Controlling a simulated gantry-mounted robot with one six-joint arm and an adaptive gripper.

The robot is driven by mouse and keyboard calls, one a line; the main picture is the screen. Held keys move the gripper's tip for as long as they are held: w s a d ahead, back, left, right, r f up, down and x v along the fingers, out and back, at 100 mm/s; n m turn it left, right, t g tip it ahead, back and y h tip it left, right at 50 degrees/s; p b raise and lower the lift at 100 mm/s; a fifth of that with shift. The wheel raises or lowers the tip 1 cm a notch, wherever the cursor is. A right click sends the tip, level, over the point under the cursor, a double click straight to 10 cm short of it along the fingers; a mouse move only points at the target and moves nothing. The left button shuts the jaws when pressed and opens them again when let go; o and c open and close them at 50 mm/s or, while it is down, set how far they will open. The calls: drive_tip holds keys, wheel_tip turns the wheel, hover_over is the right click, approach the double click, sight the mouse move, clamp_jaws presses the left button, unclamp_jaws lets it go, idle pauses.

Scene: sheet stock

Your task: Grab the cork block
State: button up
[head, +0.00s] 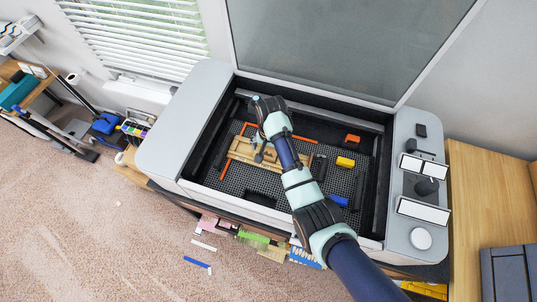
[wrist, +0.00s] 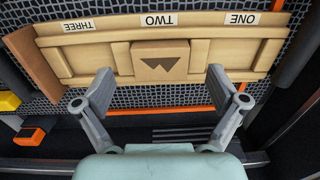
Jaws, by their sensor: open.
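The tray (wrist: 88,58) has labels ONE, TWO and THREE and also shows in the head view (head: 240,148). My gripper (wrist: 160,80) is open and empty, its fingers spread to either side of the block in the picture. Its height above the block is unclear. In the head view, my gripper (head: 259,152) is over the tray, and the block is not clearly visible.
The tray lies on a dark honeycomb bed (head: 265,183) inside a walled machine. An orange block (head: 352,139), a yellow block (head: 345,162) and a blue block (head: 338,201) lie to its right. Orange strips (head: 250,126) run beside the tray.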

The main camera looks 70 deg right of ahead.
wheel_tip(320, 180, down, 2)
drive_tip(key=shift+f, duration=0.1)
drive_tip(key=c, duration=1)
drive_tip(key=shift+o, duration=0.2)
wheel_tip(320, 180, up, 14)
drive_tip(key=p, duration=0.3)
wheel_tip(320, 180, up, 6)
drive_tip(key=p, duration=0.7)
hover_over(268, 154)
